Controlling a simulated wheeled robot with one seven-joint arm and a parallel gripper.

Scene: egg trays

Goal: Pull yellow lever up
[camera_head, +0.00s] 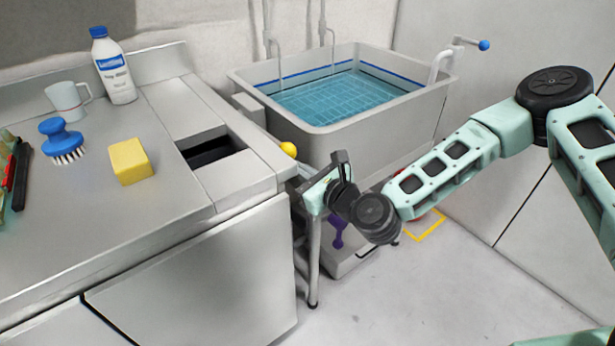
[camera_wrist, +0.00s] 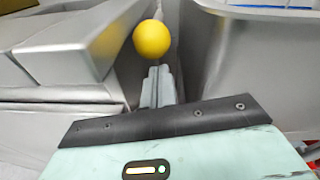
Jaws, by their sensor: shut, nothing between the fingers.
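The yellow lever's round knob (camera_head: 288,149) shows in the head view at the right end of the counter, in the gap beside the sink basin. In the wrist view the yellow knob (camera_wrist: 152,39) is just beyond my gripper (camera_wrist: 158,76), above its fingertips in the picture. I cannot tell whether the fingertips touch it. My gripper is shut and empty; in the head view it (camera_head: 299,178) is just below and right of the knob. The lever's stem is mostly hidden.
The counter (camera_head: 150,215) with a dark slot (camera_head: 212,150) stands left of the lever. The water-filled sink basin (camera_head: 350,120) stands right and behind. A blue-tipped lever (camera_head: 484,45) is at the sink's far right. A yellow sponge (camera_head: 130,161) and a blue brush (camera_head: 62,139) lie on the counter.

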